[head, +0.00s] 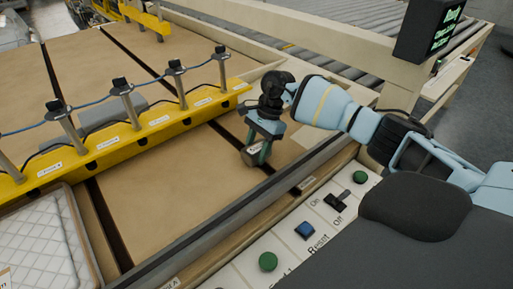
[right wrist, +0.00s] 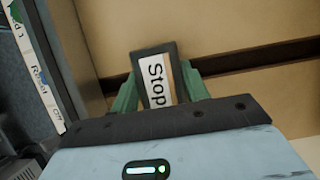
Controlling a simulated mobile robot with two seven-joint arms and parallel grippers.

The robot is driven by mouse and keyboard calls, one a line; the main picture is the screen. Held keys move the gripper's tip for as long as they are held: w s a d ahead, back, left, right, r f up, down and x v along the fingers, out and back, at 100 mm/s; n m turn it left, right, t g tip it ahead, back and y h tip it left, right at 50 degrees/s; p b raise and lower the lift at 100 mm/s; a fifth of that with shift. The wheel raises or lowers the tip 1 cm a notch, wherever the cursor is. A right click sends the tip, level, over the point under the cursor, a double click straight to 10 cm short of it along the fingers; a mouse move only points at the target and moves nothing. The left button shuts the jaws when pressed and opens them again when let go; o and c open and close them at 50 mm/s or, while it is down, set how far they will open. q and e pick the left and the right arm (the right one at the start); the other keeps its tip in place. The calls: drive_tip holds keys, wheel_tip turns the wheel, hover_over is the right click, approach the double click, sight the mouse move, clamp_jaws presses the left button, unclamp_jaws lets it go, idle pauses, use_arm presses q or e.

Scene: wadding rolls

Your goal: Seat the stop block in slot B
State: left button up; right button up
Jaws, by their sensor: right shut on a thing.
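My right gripper (head: 258,144) is shut on the stop block (head: 252,156), a dark block with a white label. In the right wrist view, the stop block (right wrist: 168,62) sits between the green fingers, its label reading "Stop". It appears held above the tan bed, beside a dark slot (head: 226,132) that runs to the front rail; I cannot tell the exact height. A small label (head: 307,183) on the rail at that slot's end is too small to read. Another dark slot (head: 108,225) lies to the left, with a label ending in "A" near its front end. My left gripper is out of view.
A yellow bar (head: 135,132) with several upright posts and a blue cable crosses the bed behind the block. A quilted white pad (head: 45,235) lies at the left front. A button panel (head: 300,235) runs along the front. The bed (head: 190,190) left of the block is clear.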

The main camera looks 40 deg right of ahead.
drive_tip(key=shift+f+b, duration=0.4)
drive_tip(key=shift+f, duration=0.05)
idle(1.0)
idle(0.3)
drive_tip(key=o, duration=1.3)
drive_tip(key=shift+c, duration=0.2)
drive_tip(key=shift+o, duration=0.6)
drive_tip(key=v, duration=0.6)
drive_tip(key=shift+r+b, duration=0.1)
drive_tip(key=shift+b, duration=0.3)
drive_tip(key=shift+v, duration=0.85)
